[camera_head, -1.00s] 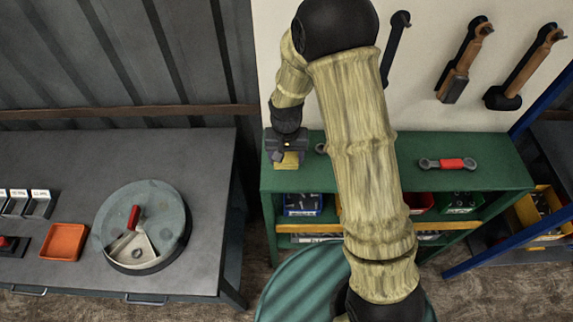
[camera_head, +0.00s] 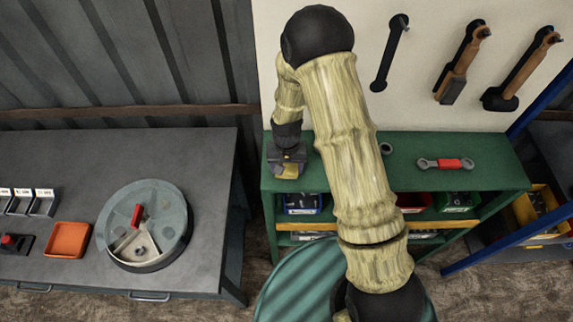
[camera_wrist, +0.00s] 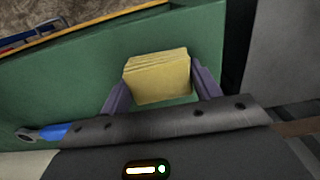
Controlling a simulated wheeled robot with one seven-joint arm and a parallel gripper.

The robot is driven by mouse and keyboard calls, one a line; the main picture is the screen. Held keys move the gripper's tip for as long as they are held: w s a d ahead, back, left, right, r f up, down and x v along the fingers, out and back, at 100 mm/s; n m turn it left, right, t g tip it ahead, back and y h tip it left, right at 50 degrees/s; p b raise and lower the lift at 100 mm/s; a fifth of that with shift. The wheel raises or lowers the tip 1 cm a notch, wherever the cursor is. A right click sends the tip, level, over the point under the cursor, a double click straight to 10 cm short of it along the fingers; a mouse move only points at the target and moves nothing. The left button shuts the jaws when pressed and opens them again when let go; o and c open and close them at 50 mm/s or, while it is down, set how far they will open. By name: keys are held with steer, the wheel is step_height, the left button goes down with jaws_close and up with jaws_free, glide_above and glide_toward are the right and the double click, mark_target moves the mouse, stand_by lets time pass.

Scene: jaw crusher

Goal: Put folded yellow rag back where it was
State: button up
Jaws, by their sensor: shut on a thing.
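The folded yellow rag (camera_head: 289,171) is held by my gripper (camera_head: 288,163) at the left end of the green bench top. In the wrist view the layered yellow rag (camera_wrist: 157,77) sits between the two purple-grey fingers of my gripper (camera_wrist: 160,85), over the green bench top (camera_wrist: 75,85). My gripper is shut on it and points downward. I cannot tell whether the rag touches the bench.
A red-handled wrench (camera_head: 445,163) lies on the green bench; a blue-handled one (camera_wrist: 52,132) shows in the wrist view. Tools hang on the wall. A grey table (camera_head: 80,160) at left holds an orange tray (camera_head: 67,240) and a round lidded dish (camera_head: 170,212).

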mark_target(287, 167)
steer(key=shift+f, duration=0.2)
steer(key=o, duration=1)
steer(key=shift+c, duration=0.2)
steer(key=shift+r, duration=0.1)
step_height(287, 167, up, 12)
steer(key=b, duration=0.4)
steer(key=shift+r, duration=0.15)
